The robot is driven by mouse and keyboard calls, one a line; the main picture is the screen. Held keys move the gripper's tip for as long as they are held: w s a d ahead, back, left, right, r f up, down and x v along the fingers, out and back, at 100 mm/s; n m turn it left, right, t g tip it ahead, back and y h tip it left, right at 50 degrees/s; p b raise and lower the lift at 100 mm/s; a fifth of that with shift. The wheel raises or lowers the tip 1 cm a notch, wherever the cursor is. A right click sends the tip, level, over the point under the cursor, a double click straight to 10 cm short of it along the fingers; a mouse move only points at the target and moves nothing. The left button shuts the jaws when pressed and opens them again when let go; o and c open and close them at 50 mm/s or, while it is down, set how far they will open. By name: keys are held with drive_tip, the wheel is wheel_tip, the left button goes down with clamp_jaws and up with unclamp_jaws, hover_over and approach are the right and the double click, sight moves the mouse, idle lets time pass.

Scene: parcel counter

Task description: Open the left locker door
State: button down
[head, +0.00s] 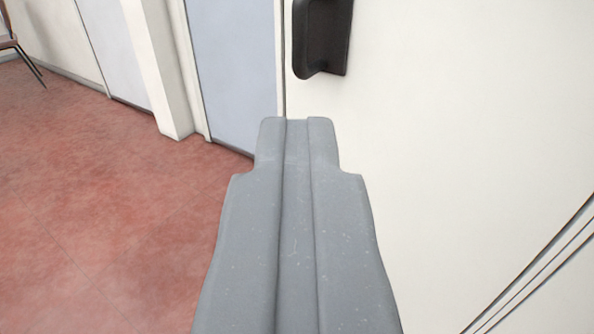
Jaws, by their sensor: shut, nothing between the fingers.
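A cream-white locker door (470,130) fills the right side of the head view. A dark handle (322,38) is fixed near its left edge, at the top of the view, and its upper end is cut off. My grey gripper (297,120) is shut and empty, and points up the picture from the bottom middle. Its tip shows below the handle, with a gap between them in the picture. The door's left edge runs as a thin dark line just left of the handle. I cannot tell whether the door is shut or slightly ajar.
A pale blue panel (235,70) and a white post (165,70) stand to the left. The red floor (100,200) is clear at left. Part of a chair (12,42) shows at the far upper left. Dark slanted lines (540,262) cross the lower right.

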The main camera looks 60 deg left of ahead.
drive_tip(key=c, duration=2.1)
unclamp_jaws()
drive_tip(key=shift+c, duration=0.2)
drive_tip(key=o, duration=0.5)
drive_tip(key=shift+o, duration=0.2)
drive_tip(key=shift+d, duration=0.1)
drive_tip(key=p+v, duration=0.2)
drive_tip(key=v, duration=1.1)
drive_tip(key=shift+s+d, duration=0.2)
drive_tip(key=shift+d, duration=0.1)
drive_tip(key=shift+f, duration=0.1)
